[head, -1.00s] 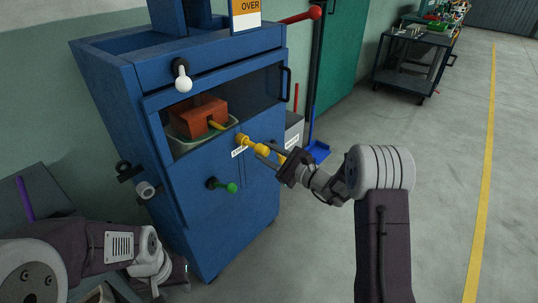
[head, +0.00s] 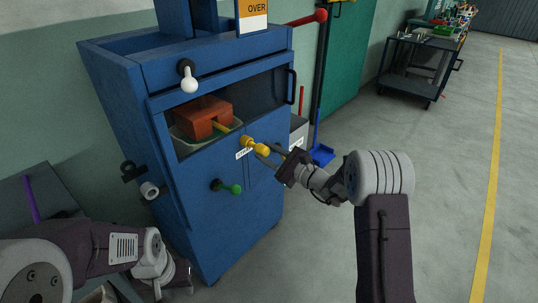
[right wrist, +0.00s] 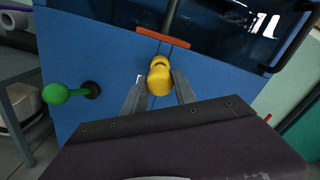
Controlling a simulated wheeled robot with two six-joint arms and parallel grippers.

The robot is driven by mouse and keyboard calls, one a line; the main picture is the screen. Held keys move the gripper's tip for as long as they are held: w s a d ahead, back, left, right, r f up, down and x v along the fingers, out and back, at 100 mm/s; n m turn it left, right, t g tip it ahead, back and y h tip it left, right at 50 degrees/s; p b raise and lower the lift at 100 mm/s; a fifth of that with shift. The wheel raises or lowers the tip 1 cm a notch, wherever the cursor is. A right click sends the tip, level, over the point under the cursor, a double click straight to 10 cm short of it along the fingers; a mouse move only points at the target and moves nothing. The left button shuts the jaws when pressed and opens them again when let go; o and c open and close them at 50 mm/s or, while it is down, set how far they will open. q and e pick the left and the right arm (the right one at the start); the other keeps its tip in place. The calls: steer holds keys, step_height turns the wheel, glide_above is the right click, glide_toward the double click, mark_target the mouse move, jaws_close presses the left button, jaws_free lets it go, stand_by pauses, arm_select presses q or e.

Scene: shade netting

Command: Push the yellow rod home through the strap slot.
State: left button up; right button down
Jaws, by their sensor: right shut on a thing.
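The yellow rod's thick outer end (head: 261,148) sticks out of the front of the blue cabinet (head: 215,215), beside a yellow collar (head: 247,142). A yellow length (head: 221,126) shows inside the window, against an orange-brown block (head: 203,118). My right gripper (head: 271,155) is shut on the rod's outer end. In the right wrist view its fingers lie on both sides of the yellow end (right wrist: 159,76). I cannot make out the strap slot. My left gripper (head: 184,272) is low at the left, away from the rod, with its fingers unclear.
A green knob (head: 235,189) and a white-ended lever (head: 189,85) stick out of the cabinet front. A black handle (head: 291,86) is at the window's right. A dark cart (head: 412,72) stands further back. The floor at right is clear.

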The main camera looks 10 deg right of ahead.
mark_target(259, 148)
steer(key=shift+w+a, duration=0.3)
steer(key=shift+w, duration=0.05)
stand_by(0.3)
steer(key=shift+w+a, duration=0.45)
steer(key=shift+w, duration=0.05)
steer(key=shift+w+a+b, duration=0.1)
steer(key=shift+w+b, duration=0.1)
steer(key=shift+b, duration=0.2)
steer(key=shift+w+a, duration=0.15)
steer(key=shift+w, duration=0.05)
steer(key=c, duration=0.9)
jaws_free()
